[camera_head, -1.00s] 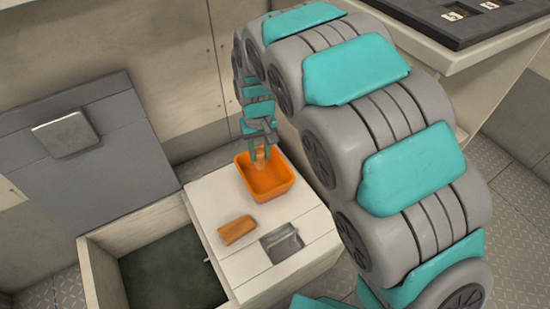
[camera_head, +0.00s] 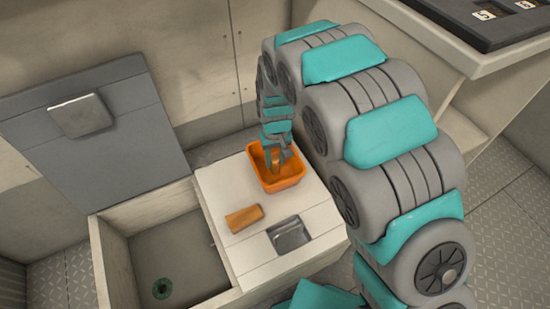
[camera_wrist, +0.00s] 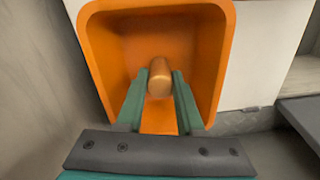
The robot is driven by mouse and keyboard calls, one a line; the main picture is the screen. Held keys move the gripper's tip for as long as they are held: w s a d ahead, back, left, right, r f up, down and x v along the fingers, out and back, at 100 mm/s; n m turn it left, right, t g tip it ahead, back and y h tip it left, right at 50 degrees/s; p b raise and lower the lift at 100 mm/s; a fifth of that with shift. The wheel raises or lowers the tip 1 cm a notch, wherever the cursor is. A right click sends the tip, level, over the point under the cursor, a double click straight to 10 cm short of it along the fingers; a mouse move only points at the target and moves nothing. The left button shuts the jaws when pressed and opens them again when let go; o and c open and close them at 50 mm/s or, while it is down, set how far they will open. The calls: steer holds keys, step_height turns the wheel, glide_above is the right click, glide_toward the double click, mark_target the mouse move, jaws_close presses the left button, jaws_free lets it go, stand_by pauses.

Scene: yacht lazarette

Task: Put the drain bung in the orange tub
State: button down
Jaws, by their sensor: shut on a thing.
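The drain bung (camera_wrist: 160,78) is a tan-brown rounded plug between my fingers in the wrist view. My gripper (camera_head: 276,164) is shut on it and reaches down inside the orange tub. The orange tub (camera_head: 284,185) stands on the pale lid of the bench, near its back. In the wrist view, the tub (camera_wrist: 98,45) surrounds the bung, with its inner walls in sight. In the head view the fingers partly hide the bung (camera_head: 275,170). I cannot tell whether it touches the tub's floor.
An orange-brown block (camera_head: 243,218) and a grey recessed metal latch (camera_head: 289,235) are on the same bench top. To the left is an open locker with a green-ringed drain (camera_head: 162,289) in its floor. A grey hinged lid (camera_head: 95,140) leans open behind it.

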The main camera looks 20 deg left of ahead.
mark_target(275, 158)
steer(key=shift+f, duration=0.1)
steer(key=c, duration=0.5)
jaws_free()
steer(key=shift+c, duration=0.2)
step_height(275, 158, up, 12)
steer(key=shift+r, duration=0.2)
steer(key=shift+w, duration=0.1)
